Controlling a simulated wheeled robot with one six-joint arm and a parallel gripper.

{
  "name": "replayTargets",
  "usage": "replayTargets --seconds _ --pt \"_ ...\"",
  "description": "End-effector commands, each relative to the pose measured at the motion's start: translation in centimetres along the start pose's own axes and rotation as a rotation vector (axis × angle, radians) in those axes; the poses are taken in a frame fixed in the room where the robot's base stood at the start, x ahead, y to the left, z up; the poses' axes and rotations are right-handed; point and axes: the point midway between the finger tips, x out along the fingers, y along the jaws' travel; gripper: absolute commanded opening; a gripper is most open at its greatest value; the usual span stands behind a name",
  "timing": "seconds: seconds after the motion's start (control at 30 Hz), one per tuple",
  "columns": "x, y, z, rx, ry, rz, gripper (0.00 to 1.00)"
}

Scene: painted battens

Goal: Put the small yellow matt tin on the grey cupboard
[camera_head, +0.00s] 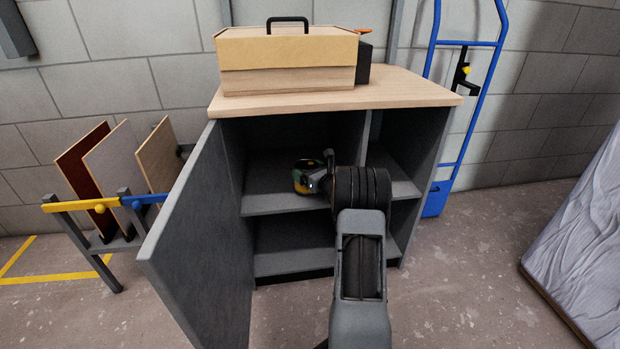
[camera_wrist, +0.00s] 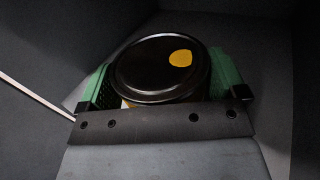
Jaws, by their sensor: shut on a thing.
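The grey cupboard (camera_head: 198,230) stands ahead with its left door swung open and a pale wood top. A small tin (camera_head: 300,187) with a yellow side and a dark lid is inside its upper left compartment, at the grey shelf. I cannot tell whether it touches the shelf. My gripper (camera_head: 307,176) reaches into that compartment and is shut on the tin. In the wrist view the tin's black lid with a yellow spot (camera_wrist: 150,72) sits between the green fingers of my gripper (camera_wrist: 160,85). Most of the tin's side is hidden.
A wooden box (camera_head: 288,62) with a black handle and a dark object (camera_head: 364,62) behind it stand on the cupboard top. The right part of the top is bare. Boards in a rack (camera_head: 115,243) stand left, a blue frame (camera_head: 464,130) right, and a wrapped slab (camera_head: 585,240) far right.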

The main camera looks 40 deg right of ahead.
Motion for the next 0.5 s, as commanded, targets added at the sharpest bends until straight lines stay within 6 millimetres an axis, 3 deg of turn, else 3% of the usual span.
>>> replayTargets --seconds 0.13,0.5 --pt "-0.1 -0.1 -2.0 -0.001 -0.003 0.000 0.48" --pt "-0.1 -0.1 -2.1 -0.001 -0.003 0.000 0.48"
